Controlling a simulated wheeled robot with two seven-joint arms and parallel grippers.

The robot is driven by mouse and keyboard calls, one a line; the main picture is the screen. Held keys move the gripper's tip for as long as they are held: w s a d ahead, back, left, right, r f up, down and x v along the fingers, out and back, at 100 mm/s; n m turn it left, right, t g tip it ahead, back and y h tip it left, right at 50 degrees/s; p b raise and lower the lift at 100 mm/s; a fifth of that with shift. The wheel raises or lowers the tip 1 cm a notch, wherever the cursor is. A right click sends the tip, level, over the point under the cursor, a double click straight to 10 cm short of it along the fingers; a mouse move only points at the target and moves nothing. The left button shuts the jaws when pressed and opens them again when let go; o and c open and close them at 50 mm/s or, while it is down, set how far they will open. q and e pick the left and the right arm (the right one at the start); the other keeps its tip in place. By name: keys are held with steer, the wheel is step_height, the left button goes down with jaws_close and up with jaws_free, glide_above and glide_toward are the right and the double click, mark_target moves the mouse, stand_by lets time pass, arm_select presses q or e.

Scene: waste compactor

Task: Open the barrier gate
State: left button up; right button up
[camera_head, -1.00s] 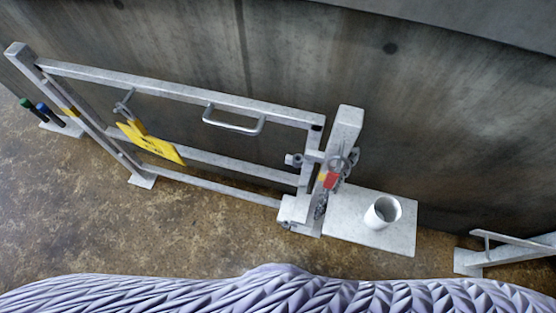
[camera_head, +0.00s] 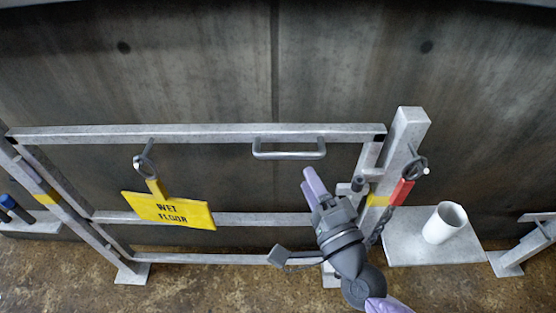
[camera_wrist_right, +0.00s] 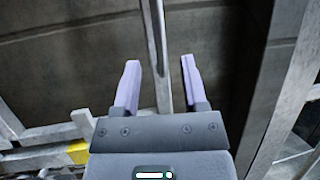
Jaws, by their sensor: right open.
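The barrier gate (camera_head: 200,134) is a grey metal frame standing across the head view. My right gripper (camera_head: 314,184) is open, just below the handle's right end in the picture. In the right wrist view its fingers (camera_wrist_right: 159,72) are apart, with a metal bar (camera_wrist_right: 156,45) appearing between them; contact cannot be told. My left gripper is not in view.
A red tag (camera_head: 402,192) and a dark chain hang on the post. A white cup (camera_head: 445,222) stands on a pale plate (camera_head: 415,250) to the right. A concrete wall (camera_head: 200,70) rises behind the gate. Blue-topped and dark rods (camera_head: 12,205) stand at far left.

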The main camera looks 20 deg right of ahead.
mark_target(294, 155)
steer(key=x, duration=0.7)
steer(key=shift+w, duration=0.1)
jaws_close()
steer(key=shift+f, duration=0.1)
stand_by(1.0)
